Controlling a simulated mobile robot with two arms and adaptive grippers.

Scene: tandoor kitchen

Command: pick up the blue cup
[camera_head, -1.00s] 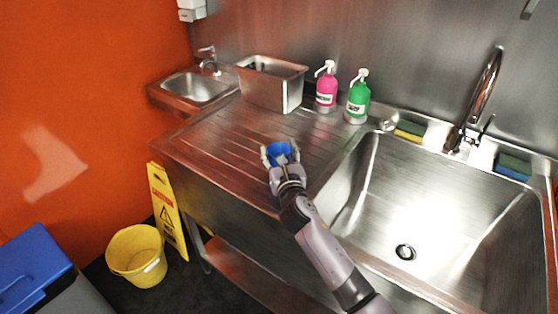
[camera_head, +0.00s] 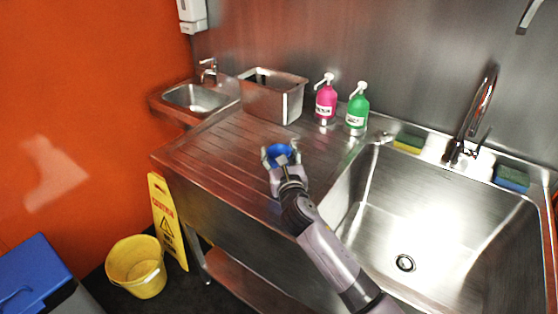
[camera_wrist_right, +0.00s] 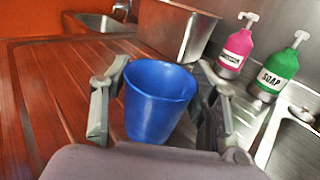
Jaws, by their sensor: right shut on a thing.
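The blue cup (camera_head: 279,152) is upright over the ridged metal drainboard (camera_head: 215,165), near its front edge. It also shows large in the right wrist view (camera_wrist_right: 155,100), mouth up and looking empty. My right gripper (camera_head: 281,158) has one finger on each side of the cup and is shut on it. In the right wrist view the fingers (camera_wrist_right: 160,110) flank the cup's walls. The gripper body hides the cup's base, so I cannot tell whether it touches the drainboard. My left gripper is not in view.
A metal container (camera_head: 270,97), a pink bottle (camera_head: 326,103) and a green soap bottle (camera_head: 357,112) stand behind the cup. A large sink (camera_head: 440,230) with a tap (camera_head: 476,115) lies right. The drainboard left of the cup is clear. A yellow bucket (camera_head: 138,268) is on the floor.

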